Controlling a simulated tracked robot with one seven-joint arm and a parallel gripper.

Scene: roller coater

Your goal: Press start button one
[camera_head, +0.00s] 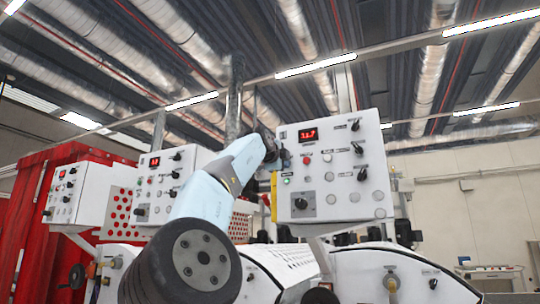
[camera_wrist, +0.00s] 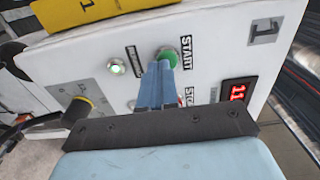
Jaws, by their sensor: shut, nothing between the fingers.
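The green start button (camera_wrist: 169,54) sits beside its START label (camera_wrist: 187,52) on the white control panel (camera_wrist: 215,60), which carries the number 1 (camera_wrist: 262,29) in the wrist view. My gripper (camera_wrist: 159,66) is shut and empty, its fingertips at the near edge of the green button and covering part of it. I cannot tell if they touch it. In the head view my gripper (camera_head: 282,157) is at the left side of the same panel (camera_head: 335,200), and the start button is hidden there.
A lit button (camera_wrist: 116,66) is left of the fingers. A STOP label (camera_wrist: 189,96) and a red display (camera_wrist: 238,92) are to the right; the stop button is mostly hidden by the fingers. A knob (camera_wrist: 77,108) projects at lower left. More panels (camera_head: 160,185) stand left in the head view.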

